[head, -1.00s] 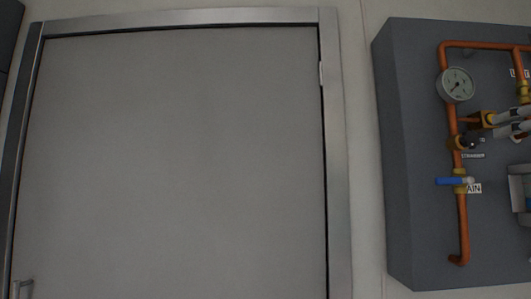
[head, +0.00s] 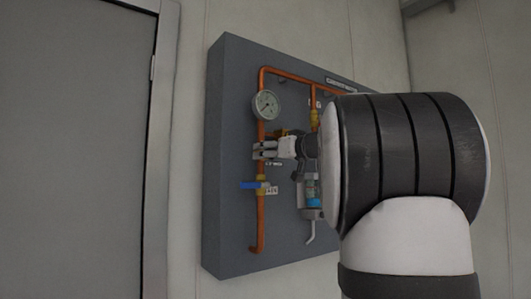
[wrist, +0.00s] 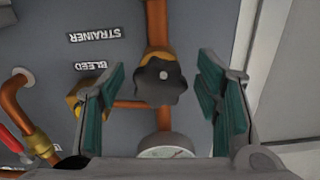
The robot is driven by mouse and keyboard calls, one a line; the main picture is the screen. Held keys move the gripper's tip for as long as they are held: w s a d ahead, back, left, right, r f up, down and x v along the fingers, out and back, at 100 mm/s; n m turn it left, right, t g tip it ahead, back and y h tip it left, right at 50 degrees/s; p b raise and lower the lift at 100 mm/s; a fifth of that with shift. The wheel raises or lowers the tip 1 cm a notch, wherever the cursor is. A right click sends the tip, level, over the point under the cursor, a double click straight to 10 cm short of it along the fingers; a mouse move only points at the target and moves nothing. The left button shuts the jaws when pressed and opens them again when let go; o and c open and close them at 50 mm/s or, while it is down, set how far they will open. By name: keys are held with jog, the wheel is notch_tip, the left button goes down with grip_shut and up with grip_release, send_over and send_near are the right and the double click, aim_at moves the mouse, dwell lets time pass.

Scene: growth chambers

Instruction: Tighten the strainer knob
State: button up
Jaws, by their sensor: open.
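The strainer knob (wrist: 160,86) is a dark lobed knob with a pale centre dot, on a brass fitting on a copper pipe. It shows in the middle of the wrist view. My gripper (wrist: 162,72) is open, with one green-padded finger on each side of the knob and a visible gap to both. How deep the fingers reach around the knob is unclear. In the head view, my gripper (head: 266,151) is at the panel's left copper pipe and hides the knob.
The grey panel (head: 228,210) carries a gauge (head: 266,104) above my gripper and a blue-handled valve (head: 262,185) below. The wrist view shows a brass bleed fitting (wrist: 76,97) beside the left finger. A door (head: 75,150) is left of the panel.

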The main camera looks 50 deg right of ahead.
jog(key=shift+c, duration=0.6)
jog(key=c, duration=1.1)
jog(key=shift+o, duration=0.2)
